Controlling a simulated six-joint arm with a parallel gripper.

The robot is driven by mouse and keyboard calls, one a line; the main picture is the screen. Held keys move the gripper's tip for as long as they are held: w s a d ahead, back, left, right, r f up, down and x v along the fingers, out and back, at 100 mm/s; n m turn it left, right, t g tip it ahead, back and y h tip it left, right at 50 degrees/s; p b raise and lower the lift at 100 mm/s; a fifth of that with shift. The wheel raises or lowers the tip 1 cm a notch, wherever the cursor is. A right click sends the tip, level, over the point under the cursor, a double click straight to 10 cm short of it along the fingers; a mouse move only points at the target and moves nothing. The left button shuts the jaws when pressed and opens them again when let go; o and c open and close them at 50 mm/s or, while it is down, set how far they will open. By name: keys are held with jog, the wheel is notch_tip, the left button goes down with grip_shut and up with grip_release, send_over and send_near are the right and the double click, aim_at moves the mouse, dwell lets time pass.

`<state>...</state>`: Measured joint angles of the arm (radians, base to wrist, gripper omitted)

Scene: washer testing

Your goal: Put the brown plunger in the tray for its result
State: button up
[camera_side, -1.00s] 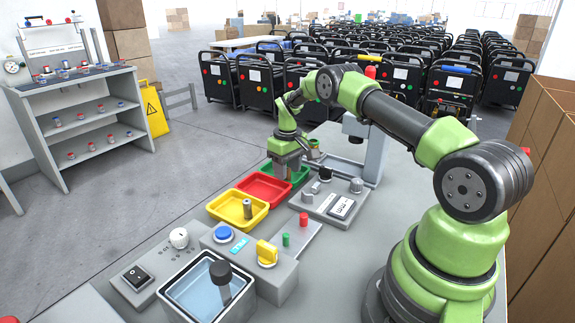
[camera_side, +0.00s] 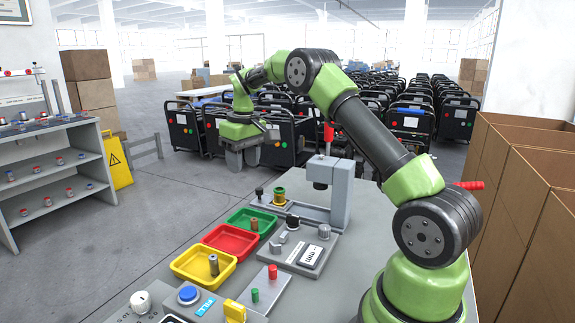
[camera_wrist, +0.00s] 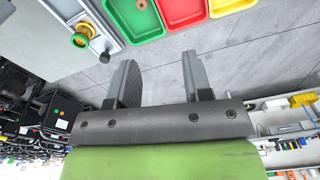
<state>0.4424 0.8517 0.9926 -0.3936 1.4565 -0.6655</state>
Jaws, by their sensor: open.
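A small brown plunger (camera_side: 254,224) stands upright in the green tray (camera_side: 239,216). In the wrist view, the green tray (camera_wrist: 127,24) is cut by the top edge, with the plunger's round brown end (camera_wrist: 141,5) inside it. A second, grey-brown plunger (camera_side: 213,265) stands in the yellow tray (camera_side: 184,268). The red tray (camera_side: 222,235) between them looks empty. My gripper (camera_side: 252,165) is high above the bench, beyond the green tray. In the wrist view my gripper (camera_wrist: 160,62) has its two fingers apart with only floor between them.
A grey test stand (camera_side: 340,195) with a red-handled lever rises right of the trays. A brass-coloured fitting (camera_side: 279,197) stands near it. A gauge block (camera_side: 311,256) sits in front. Red and green buttons (camera_side: 265,285) and a blue button (camera_side: 189,294) are nearer. Floor lies beyond the bench edge.

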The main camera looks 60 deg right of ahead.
jog(key=s+a+r+t, duration=0.4)
jog(key=s+a+r, duration=0.6)
jog(key=a+r, duration=0.35)
jog(key=s+a+f+t+y, duration=0.1)
jog(key=s+a, duration=0.2)
jog(key=s, duration=0.4)
jog(key=s+a+f+m+t+y, duration=0.1)
jog(key=s+a+f, duration=0.1)
jog(key=s+a, duration=0.2)
jog(key=s, duration=0.3)
jog(key=shift+m, duration=0.3)
